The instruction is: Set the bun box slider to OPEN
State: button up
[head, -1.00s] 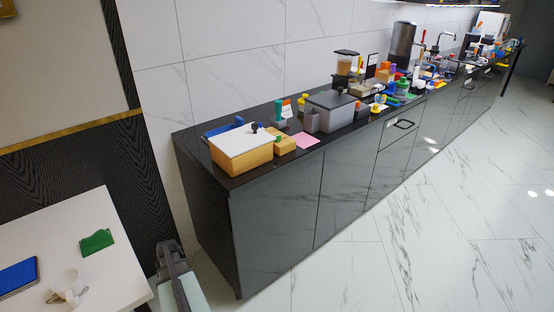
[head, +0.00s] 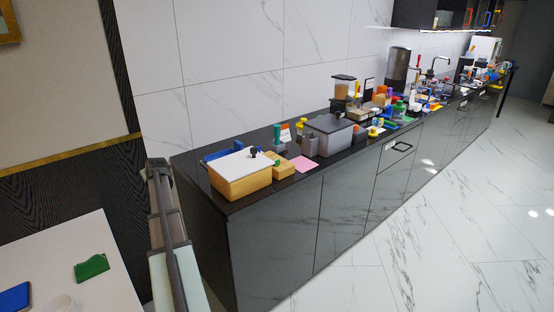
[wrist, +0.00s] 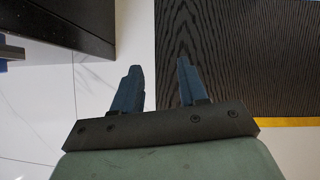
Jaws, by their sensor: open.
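A tan box with a white top and a dark knob (head: 240,183), which looks like the bun box, stands at the near left end of the black counter (head: 225,207). The knob is near the top's far right corner. A slider marking or the word OPEN is too small to read. My gripper (wrist: 159,75) is open and empty in the wrist view, with its two blue fingers apart. It is off the counter's left end, away from the box. The box does not clearly show in the wrist view.
A smaller tan box (head: 280,167), a pink sheet (head: 304,164) and a grey lidded bin (head: 328,136) stand close to the right of it. Several more items crowd the counter further back. A white table (head: 70,255) with a green item (head: 91,267) is at lower left.

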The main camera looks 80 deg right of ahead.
jog(key=s+d+r+m+h, duration=0.1)
jog(key=s+d+r, duration=0.25)
jog(key=r, duration=0.25)
jog(key=s+d+r+m, duration=0.1)
jog(key=s+d+r, duration=0.1)
jog(key=d+r, duration=0.3)
jog(key=s+r+g+y, duration=0.1)
jog(key=s, duration=1.1)
jog(key=s+d+r+g+y, duration=0.1)
jog(key=s+y, duration=0.1)
jog(key=s, duration=1)
jog(key=s+d+r+g+y, duration=0.1)
jog(key=s, duration=1.2)
jog(key=shift+s+d+r+n+g+y, duration=0.1)
jog(key=shift+r+n+g+y, duration=0.2)
jog(key=shift+n+g, duration=0.1)
jog(key=y, duration=0.2)
send_near(276, 160)
jog(key=x, duration=0.9)
jog(key=shift+d+r, duration=0.1)
jog(key=shift+d, duration=0.05)
grip_shut()
